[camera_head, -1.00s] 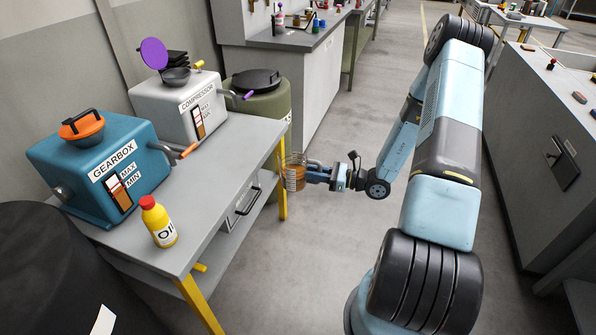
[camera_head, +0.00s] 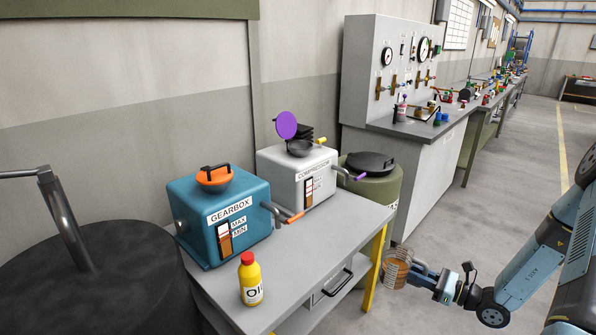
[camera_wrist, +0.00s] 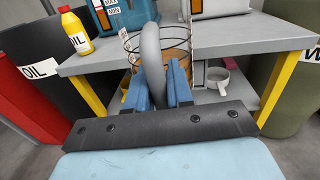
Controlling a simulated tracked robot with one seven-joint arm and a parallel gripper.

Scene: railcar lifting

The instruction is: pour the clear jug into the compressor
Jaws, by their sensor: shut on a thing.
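The clear jug (camera_head: 396,274) holds brown liquid and looks roughly upright, in the air just right of the bench's front corner. My gripper (camera_head: 419,278) is shut on its handle; in the wrist view my blue fingers (camera_wrist: 166,86) clamp the grey handle (camera_wrist: 152,58), with the jug's wire-like rim behind. The compressor (camera_head: 283,182) is a white box on the bench, behind and left of the jug. Its purple lid (camera_head: 286,124) stands raised beside a dark filling bowl (camera_head: 300,148). Its gauge (camera_head: 308,192) shows a brown column. Only its lower part shows in the wrist view (camera_wrist: 220,8).
The blue gearbox (camera_head: 196,232) and a yellow oil bottle (camera_head: 251,282) stand on the grey bench (camera_head: 325,240). A green drum (camera_head: 374,187) is behind the bench's right end. A white mug (camera_wrist: 220,80) sits on the shelf below. The floor on the right is open.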

